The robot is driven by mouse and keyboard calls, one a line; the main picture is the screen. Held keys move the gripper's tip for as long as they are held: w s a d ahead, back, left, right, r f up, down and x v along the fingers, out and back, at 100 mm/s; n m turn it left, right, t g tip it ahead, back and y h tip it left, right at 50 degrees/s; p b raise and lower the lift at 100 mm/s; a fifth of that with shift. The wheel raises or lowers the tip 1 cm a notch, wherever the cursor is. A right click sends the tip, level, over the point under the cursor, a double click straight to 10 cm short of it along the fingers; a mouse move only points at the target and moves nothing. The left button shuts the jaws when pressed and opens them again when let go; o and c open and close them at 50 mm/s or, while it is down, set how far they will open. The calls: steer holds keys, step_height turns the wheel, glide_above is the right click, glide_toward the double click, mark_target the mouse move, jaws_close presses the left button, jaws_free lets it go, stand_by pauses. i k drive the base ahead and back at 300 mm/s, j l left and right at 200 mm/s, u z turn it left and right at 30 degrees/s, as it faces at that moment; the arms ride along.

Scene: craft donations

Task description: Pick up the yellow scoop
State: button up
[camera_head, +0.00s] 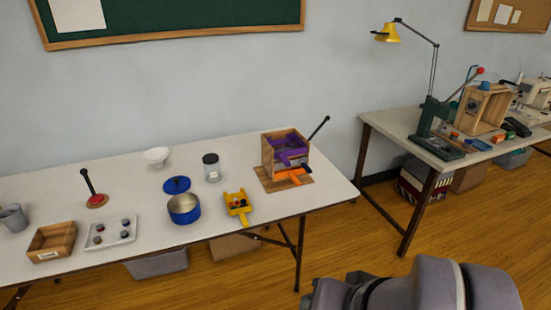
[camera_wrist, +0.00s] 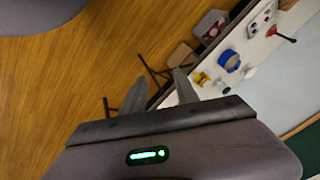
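The yellow scoop (camera_head: 236,198) lies on the white table near its front edge, right of the blue pot (camera_head: 184,212). Small red and dark items show in or on its pan. In the wrist view the scoop (camera_wrist: 199,78) is small and far off, just beyond the right fingertip. My gripper (camera_wrist: 159,76) is open and empty, its two fingers apart, over the floor side of the table and well away from the scoop. In the head view my arm shows at the lower right; the fingertips are not visible there.
A wooden box with purple and orange scoops (camera_head: 284,154) stands right of the yellow scoop. A glass jar (camera_head: 211,167) and blue lid (camera_head: 176,185) are behind. A white tray (camera_head: 112,240) and wooden box (camera_head: 52,240) are left. Floor (camera_head: 345,235) separates this table from another.

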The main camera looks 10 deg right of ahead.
mark_target(242, 195)
steer(key=i+j+z, duration=0.15)
steer(key=j, duration=0.25)
steer(key=i+j+z, duration=0.15)
steer(key=j, duration=0.25)
steer(key=i+j+z, duration=0.1)
steer(key=j, duration=0.3)
steer(key=i+j+z, duration=0.15)
steer(key=j, duration=0.25)
steer(key=i+j+z, duration=0.15)
steer(key=j, duration=0.3)
steer(key=k, duration=0.05)
